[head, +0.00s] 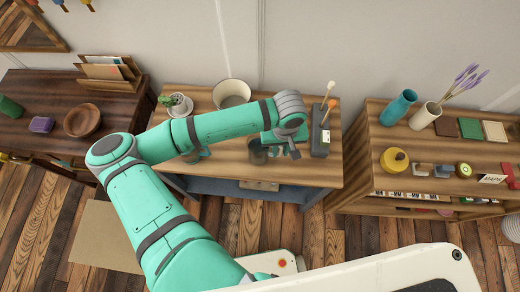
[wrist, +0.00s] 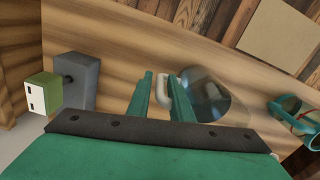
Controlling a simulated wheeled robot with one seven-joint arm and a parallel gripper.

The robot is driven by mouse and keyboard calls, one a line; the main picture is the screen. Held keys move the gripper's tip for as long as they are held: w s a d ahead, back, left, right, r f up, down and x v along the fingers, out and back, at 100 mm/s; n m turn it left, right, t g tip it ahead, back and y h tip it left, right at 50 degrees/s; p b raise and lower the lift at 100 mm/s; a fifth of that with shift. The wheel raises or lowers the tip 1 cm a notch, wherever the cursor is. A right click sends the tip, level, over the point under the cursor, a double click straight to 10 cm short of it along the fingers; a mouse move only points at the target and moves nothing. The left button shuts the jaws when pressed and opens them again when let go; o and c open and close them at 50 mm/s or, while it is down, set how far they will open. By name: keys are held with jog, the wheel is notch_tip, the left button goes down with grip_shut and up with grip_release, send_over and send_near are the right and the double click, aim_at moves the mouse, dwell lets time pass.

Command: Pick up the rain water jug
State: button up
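The jug, seemingly the rain water jug (wrist: 212,98), is a clear bluish-grey glass vessel with a pale handle (wrist: 163,88). In the head view the jug (head: 258,153) stands near the front of the middle wooden table, just left of my gripper. My gripper (wrist: 160,80) is open, its two green fingers apart above the table. The handle shows in and beside the gap between the fingers, partly covered by the right finger. I cannot tell whether the fingers touch it. In the head view my gripper (head: 284,151) points down beside the jug.
A grey holder (head: 320,135) with upright sticks stands close right of my gripper. A cream bowl (head: 232,93) and a potted plant (head: 178,104) stand farther back. A teal-rimmed glass item (wrist: 298,118) lies beyond the jug. A shelf (head: 370,160) stands to the right.

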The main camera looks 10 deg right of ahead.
jog(key=shift+c, duration=0.2)
grip_shut()
dwell(1.1)
